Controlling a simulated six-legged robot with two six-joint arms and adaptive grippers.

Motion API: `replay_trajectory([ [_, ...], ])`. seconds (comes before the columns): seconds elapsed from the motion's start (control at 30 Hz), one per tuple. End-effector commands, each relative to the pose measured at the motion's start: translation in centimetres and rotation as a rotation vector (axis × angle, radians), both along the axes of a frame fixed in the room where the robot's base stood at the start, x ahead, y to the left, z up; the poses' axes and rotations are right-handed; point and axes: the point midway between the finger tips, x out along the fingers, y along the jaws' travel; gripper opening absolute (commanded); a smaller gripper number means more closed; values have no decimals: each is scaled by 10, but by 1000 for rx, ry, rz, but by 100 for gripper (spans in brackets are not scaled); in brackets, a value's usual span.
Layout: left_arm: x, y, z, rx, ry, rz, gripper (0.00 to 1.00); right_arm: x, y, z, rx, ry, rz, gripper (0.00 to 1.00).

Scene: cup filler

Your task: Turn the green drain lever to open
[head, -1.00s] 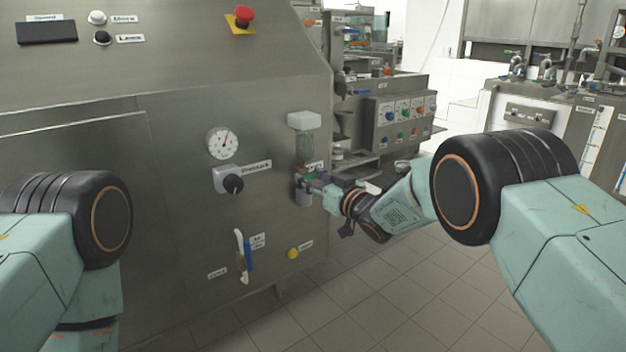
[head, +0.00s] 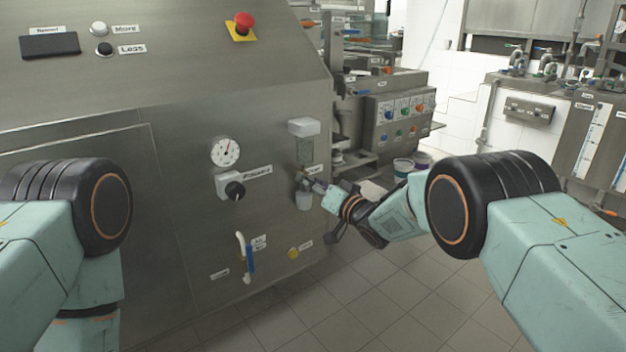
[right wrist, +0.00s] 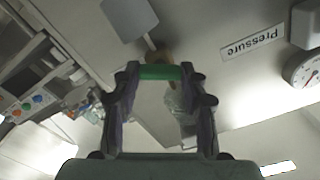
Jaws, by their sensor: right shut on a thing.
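The green drain lever (right wrist: 160,72) lies across between the fingertips of my right gripper (right wrist: 160,74) in the right wrist view. The gripper is shut on it. In the head view my right gripper (head: 317,186) is at the small filter unit on the machine's right edge, and the lever is hard to make out there.
The steel machine front carries a gauge (head: 225,152), a black pressure knob (head: 235,191), a blue-and-white handle (head: 249,258) and a red stop button (head: 244,20). Cups (head: 403,167) stand behind my right arm. The tiled floor (head: 400,310) is clear.

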Motion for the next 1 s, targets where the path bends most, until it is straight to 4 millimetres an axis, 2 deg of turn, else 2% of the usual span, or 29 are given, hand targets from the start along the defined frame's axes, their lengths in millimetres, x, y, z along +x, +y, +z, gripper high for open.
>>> replay_trajectory([
  [0.3,0,0,4,0,0,0,0,0,-1,-1,75,56,-2,12],
  [0.73,0,0,4,0,0,0,0,0,-1,-1,84,62,-2,12],
  [0.77,0,0,4,0,0,0,0,0,-1,-1,84,62,-2,44],
  [1.0,0,0,4,0,0,0,0,0,-1,-1,83,61,-1,64],
])
